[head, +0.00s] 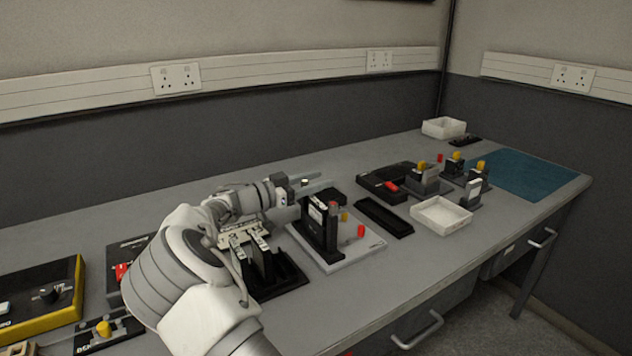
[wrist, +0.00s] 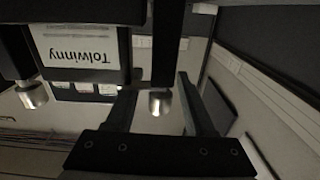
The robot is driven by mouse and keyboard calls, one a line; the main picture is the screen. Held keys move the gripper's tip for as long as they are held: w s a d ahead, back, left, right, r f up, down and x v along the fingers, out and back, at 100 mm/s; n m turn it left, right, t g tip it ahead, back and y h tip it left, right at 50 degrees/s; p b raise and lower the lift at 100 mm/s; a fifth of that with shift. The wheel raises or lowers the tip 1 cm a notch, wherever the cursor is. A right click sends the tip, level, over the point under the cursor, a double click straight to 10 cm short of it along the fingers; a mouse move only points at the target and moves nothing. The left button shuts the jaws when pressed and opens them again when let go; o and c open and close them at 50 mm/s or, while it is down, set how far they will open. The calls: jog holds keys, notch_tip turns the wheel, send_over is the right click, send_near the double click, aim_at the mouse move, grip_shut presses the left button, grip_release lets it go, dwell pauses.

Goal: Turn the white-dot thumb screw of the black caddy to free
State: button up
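The black caddy (head: 317,228) stands upright on a light grey base plate right of my arm in the head view. In the wrist view it is a dark frame (wrist: 164,45) with an upside-down white label reading "Tolwinny". A silver thumb screw (wrist: 160,103) shows below a black upright there, and a second silver screw (wrist: 32,95) is at the far left. No white dot can be made out on either. My gripper (wrist: 157,88) is open, with its fingers on either side of the middle screw. Contact cannot be told. In the head view my gripper (head: 300,184) is behind the caddy's top.
The base plate (head: 345,248) carries red and yellow knobs right of the caddy. A slotted black holder (head: 282,278) stands close to my forearm. A black tray (head: 384,217), white bins (head: 440,216) and several yellow-knobbed fixtures (head: 425,180) stand farther right. The teal mat (head: 525,172) is clear.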

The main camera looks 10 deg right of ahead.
grip_shut()
jog(key=shift+f+m+g, duration=0.1)
jog(key=shift+m+g, duration=0.3)
jog(key=shift+g, duration=0.2)
jog(key=m+g, duration=0.1)
jog(key=g, duration=0.1)
jog(key=s+m+g+h, duration=0.1)
jog(key=m+g, duration=0.1)
jog(key=shift+d+g, duration=0.1)
jog(key=shift+g, duration=0.2)
jog(key=shift+s+m+g+p, duration=0.2)
jog(key=shift+m+g+p, duration=0.4)
jog(key=shift+g, duration=0.35)
jog(key=shift+s+m+g+p, duration=0.15)
jog(key=shift+m+g+p, duration=0.3)
jog(key=shift+m+g, duration=0.4)
jog(key=shift+n, duration=0.25)
jog(key=shift+o, duration=0.6)
grip_release()
